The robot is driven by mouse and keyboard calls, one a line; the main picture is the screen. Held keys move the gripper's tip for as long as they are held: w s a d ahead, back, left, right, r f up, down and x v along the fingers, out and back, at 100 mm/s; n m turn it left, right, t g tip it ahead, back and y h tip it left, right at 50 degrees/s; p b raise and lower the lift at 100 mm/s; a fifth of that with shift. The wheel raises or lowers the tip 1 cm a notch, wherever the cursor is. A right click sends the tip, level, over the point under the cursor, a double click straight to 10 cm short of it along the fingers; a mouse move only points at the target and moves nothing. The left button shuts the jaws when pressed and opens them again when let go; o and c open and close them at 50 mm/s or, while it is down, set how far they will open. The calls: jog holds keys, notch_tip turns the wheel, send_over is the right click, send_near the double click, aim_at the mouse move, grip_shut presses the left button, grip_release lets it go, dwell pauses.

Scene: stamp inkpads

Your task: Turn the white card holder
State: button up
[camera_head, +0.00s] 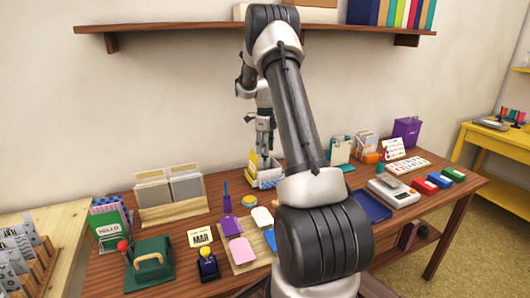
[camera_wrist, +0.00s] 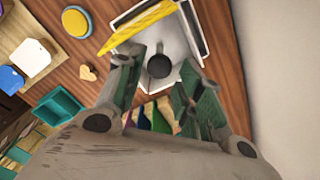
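The white card holder (camera_wrist: 172,38) lies below my gripper in the wrist view, with a yellow card along one side and a round black knob (camera_wrist: 158,66) at its middle. In the head view the holder (camera_head: 267,178) stands at the back of the table with yellow and blue-patterned cards. My gripper (camera_wrist: 157,78) points down over it, with its two green-padded fingers apart on either side of the knob. I see a gap between the fingers and the knob. In the head view my gripper (camera_head: 264,148) is just above the holder, and my arm partly covers this area.
A wooden rack with grey cards (camera_head: 170,190) stands left of the holder. Several stamps and a yellow round pad (camera_head: 250,201) lie in front. The wall is close behind, and a wooden shelf (camera_head: 190,27) hangs above.

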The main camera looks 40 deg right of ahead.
notch_tip(320, 180, up, 10)
jog(key=shift+f, duration=0.15)
dwell(0.6)
